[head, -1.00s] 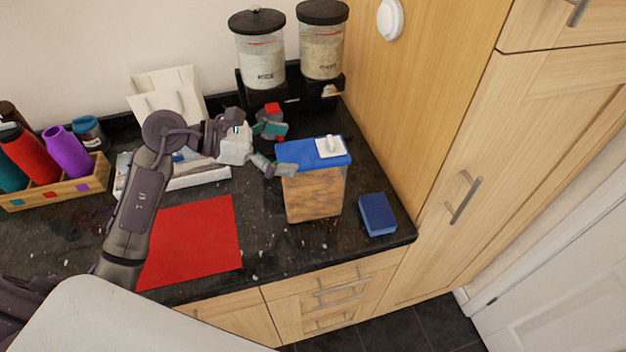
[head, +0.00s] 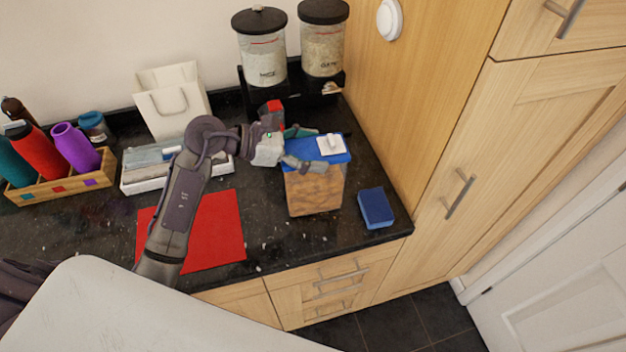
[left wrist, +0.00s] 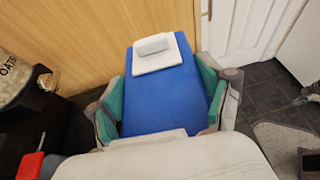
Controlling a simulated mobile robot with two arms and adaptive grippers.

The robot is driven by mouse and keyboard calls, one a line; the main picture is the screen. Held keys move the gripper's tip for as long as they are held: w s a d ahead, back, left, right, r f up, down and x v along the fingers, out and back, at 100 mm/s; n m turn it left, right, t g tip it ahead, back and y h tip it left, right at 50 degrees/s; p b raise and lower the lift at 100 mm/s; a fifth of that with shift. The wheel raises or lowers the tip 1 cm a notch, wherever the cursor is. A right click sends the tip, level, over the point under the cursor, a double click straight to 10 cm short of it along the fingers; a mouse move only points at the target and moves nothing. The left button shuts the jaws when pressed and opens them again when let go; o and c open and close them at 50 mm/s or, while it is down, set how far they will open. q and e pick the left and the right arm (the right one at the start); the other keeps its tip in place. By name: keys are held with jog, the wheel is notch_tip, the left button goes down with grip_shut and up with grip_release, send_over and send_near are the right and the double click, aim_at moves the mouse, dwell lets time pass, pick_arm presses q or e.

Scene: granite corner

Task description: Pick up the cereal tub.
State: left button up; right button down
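The cereal tub (head: 315,190) stands upright on the dark counter near its front right part. It has clear walls, brown contents and a blue lid with a white flip cap (head: 331,145). The lid also fills the middle of the left wrist view (left wrist: 165,100). My left gripper (head: 306,149) is at the lid's height, with one finger on the near side and one on the far side. In the left wrist view its teal-padded fingers are spread wide on both sides of the lid, very close to it. Firm contact cannot be made out.
A blue sponge-like block (head: 376,208) lies right of the tub, near the counter edge. A red mat (head: 205,235) lies left. Two labelled jars (head: 262,60) stand behind on a dark stand. A tall wooden cupboard (head: 410,100) bounds the right side.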

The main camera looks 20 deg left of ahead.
pick_arm(q)
jog(key=shift+f, duration=0.15)
jog(key=c, duration=0.8)
